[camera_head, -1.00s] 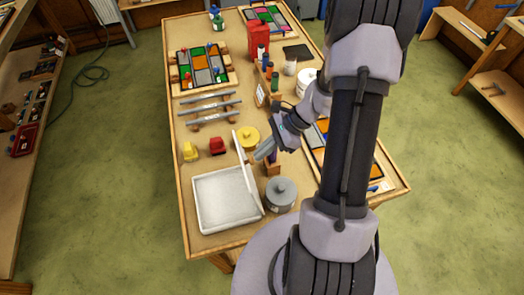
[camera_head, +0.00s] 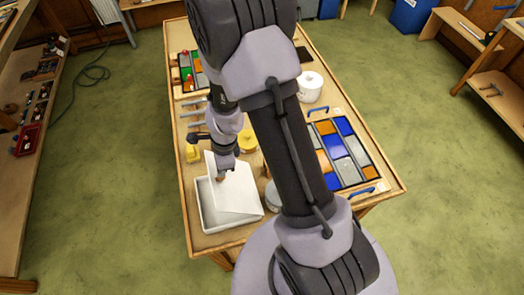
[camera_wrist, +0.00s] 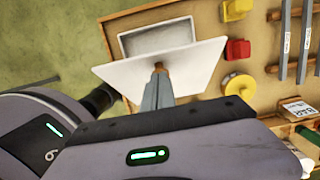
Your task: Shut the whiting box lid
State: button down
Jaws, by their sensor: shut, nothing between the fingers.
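The whiting box (camera_head: 205,218) is a shallow white box at the near left of the bench; its inside shows in the wrist view (camera_wrist: 158,38). Its white lid (camera_head: 238,195) is hinged along the right side and tilts leftward over the box, partly shut, with a gap at the free edge. The lid also shows in the wrist view (camera_wrist: 198,66). My gripper (camera_head: 221,176) is shut and empty. Its fingertips (camera_wrist: 158,68) are at the lid's outer face, seemingly touching it.
A yellow pot (camera_wrist: 240,87), a red block (camera_wrist: 238,50) and a yellow block (camera_wrist: 236,10) stand beyond the box. A grey pot (camera_head: 272,196) stands close to the lid's right side. A coloured glass panel (camera_head: 343,150) lies on the right of the bench.

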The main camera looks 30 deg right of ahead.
jog(key=w+a+f+b, duration=0.1)
jog(key=a+f+b, duration=0.1)
jog(key=a+f, duration=0.1)
jog(key=w+a+f+b, duration=0.1)
jog(key=a+f+b, duration=0.1)
jog(key=a+f, duration=0.2)
jog(key=w+a+f+b, duration=0.1)
jog(key=a+f+b, duration=0.1)
jog(key=a+f, duration=0.2)
notch_tip(320, 180, down, 2)
jog(key=shift+w+f+b, duration=0.1)
jog(key=shift+b, duration=0.2)
jog(key=shift+w+a+f+b, duration=0.15)
jog(key=shift+f+b, duration=0.1)
jog(key=shift+f, duration=0.2)
jog(key=shift+s+a+f+b, duration=0.15)
jog(key=shift+f+b, duration=0.1)
jog(key=shift+f, duration=0.2)
jog(key=shift+w, duration=0.1)
